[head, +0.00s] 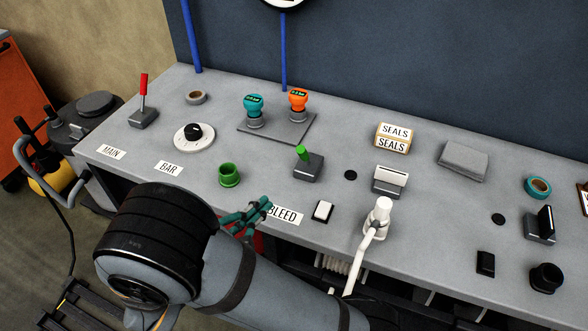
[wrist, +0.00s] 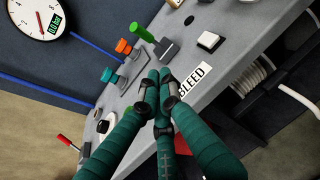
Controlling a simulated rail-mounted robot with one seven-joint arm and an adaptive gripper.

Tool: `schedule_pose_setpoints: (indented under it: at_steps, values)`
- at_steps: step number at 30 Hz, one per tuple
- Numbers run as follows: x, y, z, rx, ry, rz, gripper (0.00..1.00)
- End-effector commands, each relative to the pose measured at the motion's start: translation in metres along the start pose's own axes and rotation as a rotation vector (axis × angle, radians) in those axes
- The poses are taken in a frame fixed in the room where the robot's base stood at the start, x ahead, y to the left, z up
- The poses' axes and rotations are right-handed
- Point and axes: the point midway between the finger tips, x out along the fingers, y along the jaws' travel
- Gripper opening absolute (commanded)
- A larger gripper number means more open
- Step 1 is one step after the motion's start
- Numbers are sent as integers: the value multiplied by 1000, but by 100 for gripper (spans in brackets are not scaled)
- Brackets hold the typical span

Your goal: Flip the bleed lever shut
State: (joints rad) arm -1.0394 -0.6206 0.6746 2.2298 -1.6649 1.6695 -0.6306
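The bleed lever (head: 303,154) has a short green handle on a dark grey base (head: 309,169), behind the BLEED label (head: 285,214). Its handle leans up and to the left in the head view. In the wrist view the green handle (wrist: 143,32) points up-left from its base, beyond my fingertips. My gripper (head: 267,203), with teal fingers, is over the bench's front edge beside the BLEED label, in front of the lever and apart from it. In the wrist view my gripper (wrist: 157,78) has its fingertips together with nothing visible between them.
A green cup (head: 230,176) stands left of the lever. A plate with teal (head: 255,105) and orange (head: 298,98) knobs lies behind. A red-handled lever (head: 143,94) stands far left.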

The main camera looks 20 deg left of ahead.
Motion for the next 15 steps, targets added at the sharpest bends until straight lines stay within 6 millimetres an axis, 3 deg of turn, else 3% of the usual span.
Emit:
schedule_pose_setpoints:
  at_steps: [8, 15]
  values:
    - [4, 0, 0, 1, 1, -2, 0]
    - [39, -2, 1, 0, 0, -6, 0]
